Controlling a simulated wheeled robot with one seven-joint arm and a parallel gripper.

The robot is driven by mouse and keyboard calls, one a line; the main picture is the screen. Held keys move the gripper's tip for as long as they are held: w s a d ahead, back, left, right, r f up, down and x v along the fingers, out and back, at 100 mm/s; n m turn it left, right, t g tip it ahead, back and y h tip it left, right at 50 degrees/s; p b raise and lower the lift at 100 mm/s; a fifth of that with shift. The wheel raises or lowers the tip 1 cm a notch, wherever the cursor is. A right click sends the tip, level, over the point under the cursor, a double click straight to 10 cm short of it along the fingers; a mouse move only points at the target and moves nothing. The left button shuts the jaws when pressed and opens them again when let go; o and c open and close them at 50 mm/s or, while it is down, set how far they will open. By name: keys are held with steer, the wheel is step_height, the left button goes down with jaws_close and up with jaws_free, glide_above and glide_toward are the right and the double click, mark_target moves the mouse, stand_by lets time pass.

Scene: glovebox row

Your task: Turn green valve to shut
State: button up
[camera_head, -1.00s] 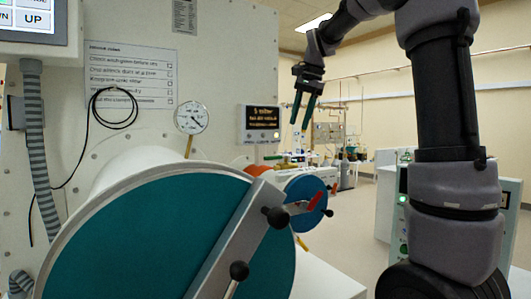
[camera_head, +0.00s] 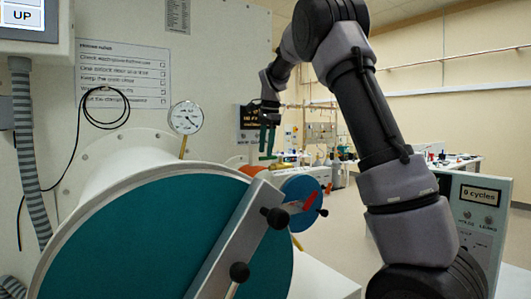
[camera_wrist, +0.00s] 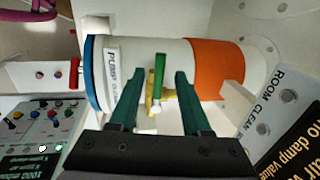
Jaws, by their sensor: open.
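The green valve (camera_wrist: 159,72) shows in the wrist view as a straight green lever on a small brass body, in front of a white cylinder. The lever points up in the picture. My gripper (camera_wrist: 158,82) is open, with one dark green finger on each side of the valve and a visible gap to it on both sides. In the head view my gripper (camera_head: 267,140) hangs fingers-down beyond the large teal door.
The white cylinder carries a label starting "PUMP" (camera_wrist: 113,75), an orange band (camera_wrist: 217,70) and a blue end. A control box with knobs (camera_wrist: 40,122) is at left. The large teal door (camera_head: 150,235) with its clamp bar fills the head view's foreground. A dial gauge (camera_head: 186,117) is behind.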

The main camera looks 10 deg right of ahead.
steer(key=shift+w+f, duration=0.15)
steer(key=shift+f, duration=0.7)
jaws_close()
stand_by(0.8)
